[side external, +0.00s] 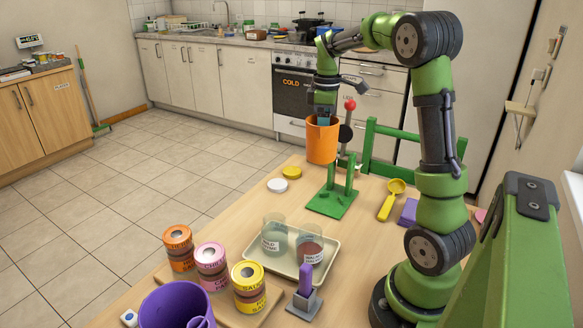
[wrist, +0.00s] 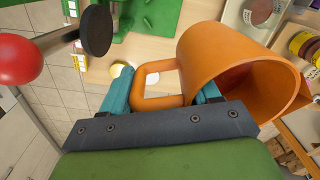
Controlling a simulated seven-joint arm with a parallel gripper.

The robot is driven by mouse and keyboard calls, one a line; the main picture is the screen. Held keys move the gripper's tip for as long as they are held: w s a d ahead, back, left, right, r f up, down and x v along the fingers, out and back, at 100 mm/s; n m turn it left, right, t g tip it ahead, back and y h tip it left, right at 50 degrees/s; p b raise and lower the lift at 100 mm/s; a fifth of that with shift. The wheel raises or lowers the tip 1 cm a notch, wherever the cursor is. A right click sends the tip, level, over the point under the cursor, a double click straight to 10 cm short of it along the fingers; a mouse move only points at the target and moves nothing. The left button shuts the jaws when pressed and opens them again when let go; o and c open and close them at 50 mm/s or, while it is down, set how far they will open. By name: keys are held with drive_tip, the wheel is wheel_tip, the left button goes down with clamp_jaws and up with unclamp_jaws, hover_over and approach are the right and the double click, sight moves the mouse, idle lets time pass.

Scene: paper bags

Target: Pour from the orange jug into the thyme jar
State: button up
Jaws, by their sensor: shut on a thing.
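The orange jug (side external: 322,139) hangs in the air above the table's back part, close to upright. My gripper (side external: 325,112) is shut on the jug's handle; in the wrist view its teal fingers (wrist: 162,95) sit on either side of the handle, and the orange jug (wrist: 225,55) opens to the right. What is inside the jug I cannot tell. A clear jar (side external: 275,236), whose label seems to read wild thyme, stands upright at the left of a tray, apart from the jug. Its contents look pale or empty.
A second jar (side external: 311,257) with brown contents stands beside it on the tray (side external: 288,262). A green stand (side external: 334,200) is below the jug. Several stacked tins (side external: 212,266), a purple jug (side external: 178,306) and a yellow scoop (side external: 391,200) are around. White and yellow lids (side external: 277,185) lie at the left edge.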

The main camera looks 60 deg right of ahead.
sight(308, 157)
drive_tip(key=a+f+m, duration=0.1)
drive_tip(key=a+f, duration=0.1)
drive_tip(key=f, duration=0.1)
drive_tip(key=a+f+m, duration=0.2)
drive_tip(key=a+f, duration=0.1)
drive_tip(key=h, duration=0.1)
drive_tip(key=a+m+h, duration=0.1)
drive_tip(key=shift+w+r+m+h, duration=0.1)
drive_tip(key=shift+m+h, duration=0.2)
drive_tip(key=shift+h, duration=0.1)
drive_tip(key=a+f+h, duration=0.1)
drive_tip(key=h, duration=0.1)
drive_tip(key=shift+a+f+h, duration=0.1)
drive_tip(key=shift+a+h, duration=0.05)
drive_tip(key=shift+h, duration=0.25)
drive_tip(key=a+r+h, duration=0.1)
drive_tip(key=h, duration=0.1)
drive_tip(key=a+r+h, duration=0.1)
drive_tip(key=a+h, duration=0.1)
drive_tip(key=shift+w+g, duration=0.15)
drive_tip(key=shift+g, duration=0.15)
drive_tip(key=shift+a+r+h, duration=0.5)
drive_tip(key=shift+a+h, duration=0.1)
drive_tip(key=shift+h, duration=0.3)
drive_tip(key=shift+a+r+h, duration=0.45)
drive_tip(key=shift+a+h, duration=0.1)
drive_tip(key=shift+h, duration=0.35)
idle(1.5)
idle(0.6)
